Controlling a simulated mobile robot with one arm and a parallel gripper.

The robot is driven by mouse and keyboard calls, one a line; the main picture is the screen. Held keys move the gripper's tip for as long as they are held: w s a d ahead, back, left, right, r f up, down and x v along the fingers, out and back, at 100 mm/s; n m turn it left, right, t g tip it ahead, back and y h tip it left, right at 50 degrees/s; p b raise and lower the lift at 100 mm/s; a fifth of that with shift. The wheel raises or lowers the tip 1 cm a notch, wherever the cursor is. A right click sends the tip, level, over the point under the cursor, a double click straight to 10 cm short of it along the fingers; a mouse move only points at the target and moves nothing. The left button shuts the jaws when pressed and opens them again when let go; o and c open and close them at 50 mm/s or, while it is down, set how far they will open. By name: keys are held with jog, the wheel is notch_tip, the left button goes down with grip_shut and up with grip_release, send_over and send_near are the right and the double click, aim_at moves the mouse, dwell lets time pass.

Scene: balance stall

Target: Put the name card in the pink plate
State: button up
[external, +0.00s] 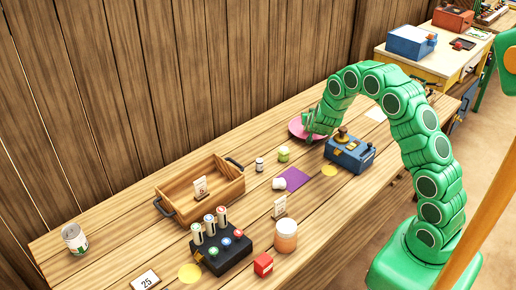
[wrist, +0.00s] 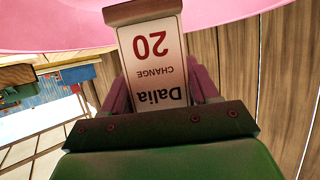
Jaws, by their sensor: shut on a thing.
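The name card (wrist: 152,62), white with a brown edge strip, reads "Dalia", "CHANGE" and "20" upside down in the wrist view. My gripper (wrist: 160,92) is shut on it, with a finger at each side. The pink plate (wrist: 45,25) fills the top of the wrist view, beyond the card. In the external view the plate (external: 296,127) lies on the far part of the wooden counter, and my gripper (external: 308,124) is low at its right side. My gripper hides part of the plate and the card there. I cannot tell whether the card touches the plate.
A blue box (external: 350,153) with a brass top stands close to my gripper, on the near side. A green-topped jar (external: 283,154), a small bottle (external: 259,164) and a purple square (external: 292,179) lie left of it. A wooden tray (external: 225,190) stands farther left.

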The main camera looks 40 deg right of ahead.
jog(key=shift+f, duration=0.2)
jog(key=o, duration=1.1)
jog(key=shift+o, duration=0.2)
jog(key=shift+r, duration=0.1)
notch_tip(320, 180, up, 7)
dwell(0.5)
